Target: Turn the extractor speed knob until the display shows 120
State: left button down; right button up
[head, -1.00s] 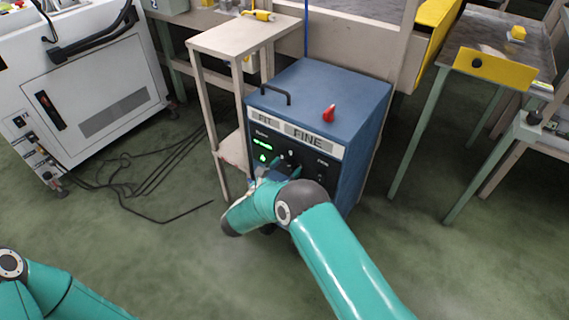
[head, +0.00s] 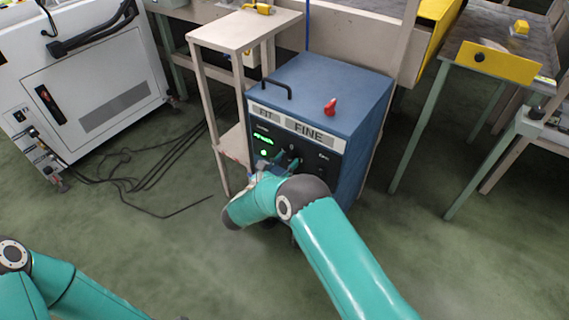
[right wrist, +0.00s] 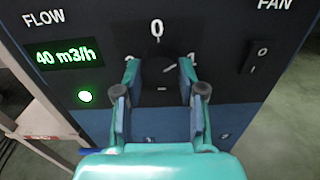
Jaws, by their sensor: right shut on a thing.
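The blue extractor box (head: 320,85) stands on the floor with its dark control panel facing me. In the right wrist view its green display (right wrist: 63,56) reads "40 m3/h", under the word FLOW. The dark speed knob (right wrist: 158,72) sits below the printed 0. My right gripper (right wrist: 158,68) has one finger on each side of the knob and is shut on it. The head view also shows this gripper (head: 284,160) at the panel, partly hidden by its own arm. My left arm shows at the lower left, but its gripper is out of view.
A rocker switch (right wrist: 262,56) is on the panel right of the knob, under FAN. A green lamp (right wrist: 85,96) glows below the display. A red object (head: 330,106) and a handle (head: 276,87) are on the box top. A wooden stand (head: 245,30) is close on the left.

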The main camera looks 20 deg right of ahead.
jog(key=m+b, duration=0.3)
jog(key=b, duration=0.1)
jog(key=m+b, duration=0.3)
jog(key=b, duration=0.1)
jog(key=m+b, duration=0.4)
jog(key=shift+f, duration=0.25)
jog(key=shift+r+m+b, duration=0.1)
jog(key=shift+m+b, duration=0.55)
jog(key=shift+m, duration=0.15)
jog(key=shift+r+m+b, duration=0.1)
jog(key=shift+m+b, duration=0.35)
jog(key=shift+m, duration=0.55)
jog(key=o, duration=1.1)
jog(key=shift+r, duration=0.1)
jog(key=shift+o, duration=0.2)
jog(key=shift+a, duration=0.15)
jog(key=v, duration=1.1)
jog(key=shift+s+a, duration=0.25)
jog(key=shift+s, duration=0.1)
